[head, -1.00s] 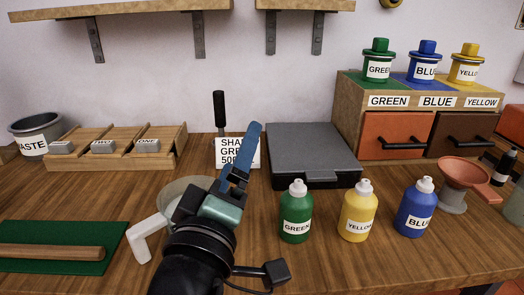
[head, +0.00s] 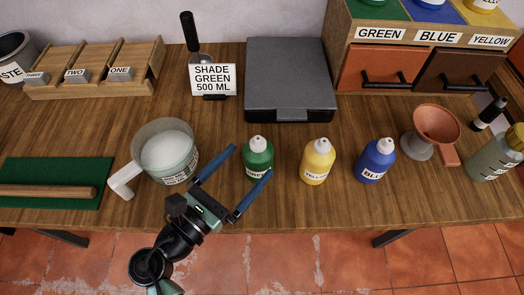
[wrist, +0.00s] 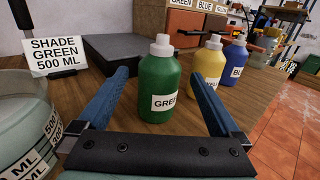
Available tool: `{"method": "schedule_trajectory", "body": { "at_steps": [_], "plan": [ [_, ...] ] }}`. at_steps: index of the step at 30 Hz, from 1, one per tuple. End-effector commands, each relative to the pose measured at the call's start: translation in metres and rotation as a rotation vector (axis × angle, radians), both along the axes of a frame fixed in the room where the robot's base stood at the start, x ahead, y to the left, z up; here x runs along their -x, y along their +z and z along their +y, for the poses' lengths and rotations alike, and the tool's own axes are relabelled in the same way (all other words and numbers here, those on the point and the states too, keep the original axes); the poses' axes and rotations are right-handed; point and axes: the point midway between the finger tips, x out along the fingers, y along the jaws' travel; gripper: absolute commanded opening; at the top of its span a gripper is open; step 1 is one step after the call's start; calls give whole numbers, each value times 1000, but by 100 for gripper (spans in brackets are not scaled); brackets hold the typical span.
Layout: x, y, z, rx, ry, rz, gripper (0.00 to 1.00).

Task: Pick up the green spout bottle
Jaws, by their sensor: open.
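The green spout bottle (head: 258,160) with a white cap stands upright on the wooden table in the head view. My gripper (head: 252,163) is open, low over the table's front edge, with its blue fingers pointing at the bottle. One finger is to the left of the bottle and the other crosses in front of its lower right part. In the wrist view the green bottle (wrist: 160,85) stands upright between and beyond the open fingers (wrist: 162,82), its label partly visible. I cannot tell whether the fingers touch it.
A yellow bottle (head: 318,165) and a blue bottle (head: 377,163) stand to the right. A measuring jug (head: 137,143) with pale contents stands close on the left. A dark flat case (head: 290,75) and a sign (head: 212,79) are behind. A red funnel (head: 437,124) is farther right.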

Motion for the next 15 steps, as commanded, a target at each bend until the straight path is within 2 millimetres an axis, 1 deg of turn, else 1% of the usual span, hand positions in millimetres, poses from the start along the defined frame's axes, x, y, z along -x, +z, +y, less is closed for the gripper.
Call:
{"method": "schedule_trajectory", "body": {
  "at_steps": [1,5,9,15],
  "plan": [
    [0,-16,-1,2,-1,2,100],
    [0,-41,-1,1,-1,1,100],
    [-15,-37,-13,-2,-3,-4,100],
    [-26,-37,-21,-3,-2,-3,100]
  ]
}}
